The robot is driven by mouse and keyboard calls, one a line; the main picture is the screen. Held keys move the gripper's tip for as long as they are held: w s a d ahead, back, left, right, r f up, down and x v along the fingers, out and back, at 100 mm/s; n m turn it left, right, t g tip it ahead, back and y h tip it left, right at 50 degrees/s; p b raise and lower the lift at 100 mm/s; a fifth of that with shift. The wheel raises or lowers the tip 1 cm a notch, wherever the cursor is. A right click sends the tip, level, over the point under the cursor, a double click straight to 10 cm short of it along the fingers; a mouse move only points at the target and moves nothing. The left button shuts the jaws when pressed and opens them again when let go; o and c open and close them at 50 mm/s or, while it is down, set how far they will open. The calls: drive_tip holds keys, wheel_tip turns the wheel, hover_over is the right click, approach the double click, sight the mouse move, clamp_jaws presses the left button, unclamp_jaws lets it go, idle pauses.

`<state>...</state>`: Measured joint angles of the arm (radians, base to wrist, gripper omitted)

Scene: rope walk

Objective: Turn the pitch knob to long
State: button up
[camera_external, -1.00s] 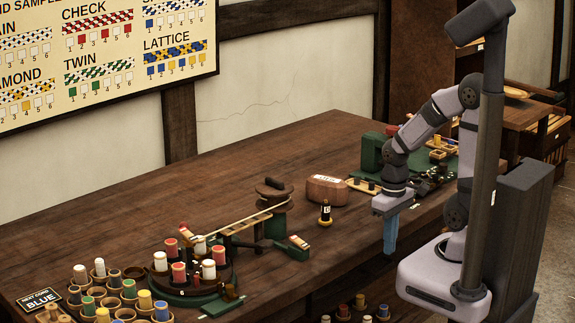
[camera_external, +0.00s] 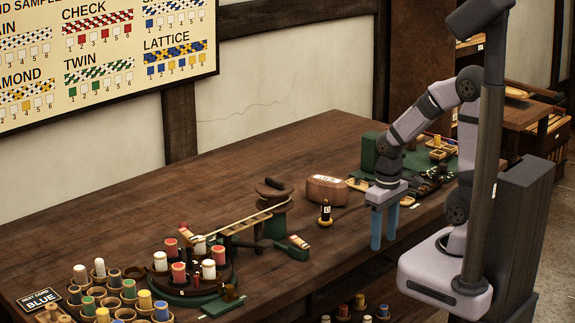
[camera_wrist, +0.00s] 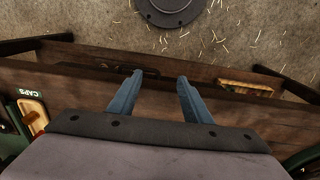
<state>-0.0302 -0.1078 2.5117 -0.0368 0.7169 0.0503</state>
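My gripper (camera_external: 383,242) hangs fingers down beside the front edge of the bench, well right of the rope machine. Its two blue fingers are apart with nothing between them; they also show apart in the wrist view (camera_wrist: 160,78).
Several spools in cups (camera_external: 120,298) fill the front left. The back left of the bench (camera_external: 180,190) is clear.

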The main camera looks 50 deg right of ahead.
drive_tip(key=w+a+r+t+p, duration=0.1)
drive_tip(key=w+a+r+p, duration=0.3)
drive_tip(key=w+r, duration=0.25)
drive_tip(key=w+a+r+t+h+p, duration=0.1)
drive_tip(key=w+a+r+t+p, duration=0.2)
drive_tip(key=w+r, duration=0.35)
drive_tip(key=w+a+r+p, duration=0.4)
drive_tip(key=w+r+p, duration=0.1)
drive_tip(key=w+r, duration=0.15)
drive_tip(key=t, duration=0.1)
hover_over(222, 228)
drive_tip(key=s+d, duration=0.2)
drive_tip(key=s, duration=0.1)
wheel_tip(222, 228, down, 4)
drive_tip(key=shift+g+y, duration=0.3)
drive_tip(key=shift+y, duration=0.3)
drive_tip(key=shift+w+a+f, duration=0.3)
drive_tip(key=shift+w+f, duration=0.1)
drive_tip(key=shift+f, duration=1.65)
drive_tip(key=shift+w+a+f, duration=0.35)
drive_tip(key=shift+f, duration=1.7)
drive_tip(key=shift+w+a+f, duration=0.3)
drive_tip(key=shift+w+f, duration=0.1)
drive_tip(key=shift+f, duration=1.65)
drive_tip(key=shift+c, duration=0.7)
drive_tip(key=c, duration=0.9)
